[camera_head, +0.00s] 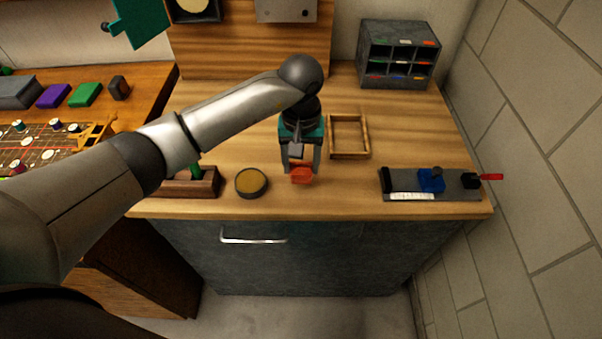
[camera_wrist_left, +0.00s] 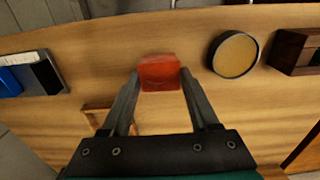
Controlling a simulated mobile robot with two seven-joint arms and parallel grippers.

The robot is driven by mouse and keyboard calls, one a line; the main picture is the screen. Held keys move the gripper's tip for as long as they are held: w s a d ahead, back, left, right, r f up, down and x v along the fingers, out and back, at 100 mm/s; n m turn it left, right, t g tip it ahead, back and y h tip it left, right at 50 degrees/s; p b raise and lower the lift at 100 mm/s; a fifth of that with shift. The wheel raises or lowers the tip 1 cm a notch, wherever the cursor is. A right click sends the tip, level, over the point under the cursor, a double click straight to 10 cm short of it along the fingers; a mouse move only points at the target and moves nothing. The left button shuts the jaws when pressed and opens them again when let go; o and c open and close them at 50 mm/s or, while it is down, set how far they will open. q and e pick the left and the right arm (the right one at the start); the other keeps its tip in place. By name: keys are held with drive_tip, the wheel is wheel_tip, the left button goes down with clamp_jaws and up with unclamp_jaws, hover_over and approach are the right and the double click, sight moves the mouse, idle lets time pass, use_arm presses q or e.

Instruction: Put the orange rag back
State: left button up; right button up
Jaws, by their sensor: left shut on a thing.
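The orange rag (camera_head: 301,175) is a small folded block near the front of the wooden worktop. My left gripper (camera_head: 301,166) comes down over it from above and is shut on it. In the left wrist view the orange rag (camera_wrist_left: 159,74) sits between the two fingertips (camera_wrist_left: 160,83). I cannot tell whether the rag touches the worktop or hangs just above it. An empty wooden frame (camera_head: 331,136) lies just right of and behind the gripper; part of the frame (camera_wrist_left: 97,107) shows in the left wrist view. My right gripper is not in view.
A round tin (camera_head: 251,183) and a dark wooden block (camera_head: 201,187) stand left of the rag. A grey tray (camera_head: 432,196) with blue and red-handled tools lies at the right. A grey compartment rack (camera_head: 368,71) stands at the back right. The worktop (camera_head: 345,185) is bare between rag and tray.

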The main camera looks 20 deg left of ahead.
sight(301, 167)
use_arm(q)
drive_tip(key=shift+f, duration=2)
drive_tip(key=shift+f, duration=0.1)
drive_tip(key=o, duration=1.3)
drive_tip(key=shift+o, duration=0.2)
wheel_tip(301, 167, up, 12)
drive_tip(key=shift+r, duration=0.1)
